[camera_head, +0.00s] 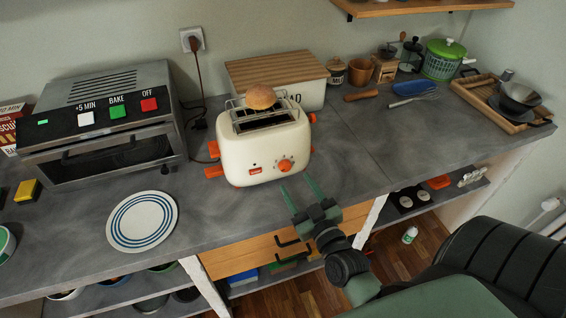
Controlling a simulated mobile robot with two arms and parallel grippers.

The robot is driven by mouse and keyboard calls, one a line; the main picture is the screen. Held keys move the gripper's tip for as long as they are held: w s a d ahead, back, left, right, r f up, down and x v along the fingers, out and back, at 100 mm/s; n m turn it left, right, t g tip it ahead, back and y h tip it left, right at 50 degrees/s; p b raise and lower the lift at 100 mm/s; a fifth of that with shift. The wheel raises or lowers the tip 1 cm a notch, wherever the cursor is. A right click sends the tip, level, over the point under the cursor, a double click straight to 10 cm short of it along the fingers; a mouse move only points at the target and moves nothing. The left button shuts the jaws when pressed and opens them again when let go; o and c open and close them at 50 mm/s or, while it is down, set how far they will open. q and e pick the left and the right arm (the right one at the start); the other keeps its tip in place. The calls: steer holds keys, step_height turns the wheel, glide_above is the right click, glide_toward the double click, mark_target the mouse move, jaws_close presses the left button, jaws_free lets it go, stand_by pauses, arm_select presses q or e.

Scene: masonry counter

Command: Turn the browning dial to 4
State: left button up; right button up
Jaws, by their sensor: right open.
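A cream toaster (242,155) with orange parts stands on the grey counter. Its orange browning dial (285,165) is on the front face, at the right; the markings around it are too small to read. A bread roll (260,97) rests on the wire rack on top of the toaster. My right gripper (300,193) is open and empty in front of the toaster, a little below the dial, with its green fingers pointing up toward it. The fingers appear apart from the dial. My left gripper is not in view.
A toaster oven (100,115) stands to the left, with a striped plate (142,220) in front of it. A bread box (312,92) is behind the toaster.

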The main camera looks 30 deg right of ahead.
mark_target(287, 168)
steer(key=shift+w+r, duration=0.35)
steer(key=shift+w, duration=0.15)
steer(key=shift+w+d+r+p, duration=0.15)
steer(key=shift+w+p, duration=0.1)
steer(key=shift+w, duration=0.15)
steer(key=shift+w+d+r+p, duration=0.1)
steer(key=shift+w+r+p, duration=0.05)
steer(key=shift+w+p, duration=0.15)
steer(key=shift+w+d+f, duration=0.1)
steer(key=shift+w+f, duration=0.05)
steer(key=shift+w, duration=0.45)
steer(key=shift+w+f, duration=0.15)
steer(key=shift+w, duration=0.4)
steer(key=shift+w+f, duration=0.15)
steer(key=shift+w, duration=0.2)
steer(key=shift+s, duration=0.15)
steer(key=c, duration=0.9)
jaws_close()
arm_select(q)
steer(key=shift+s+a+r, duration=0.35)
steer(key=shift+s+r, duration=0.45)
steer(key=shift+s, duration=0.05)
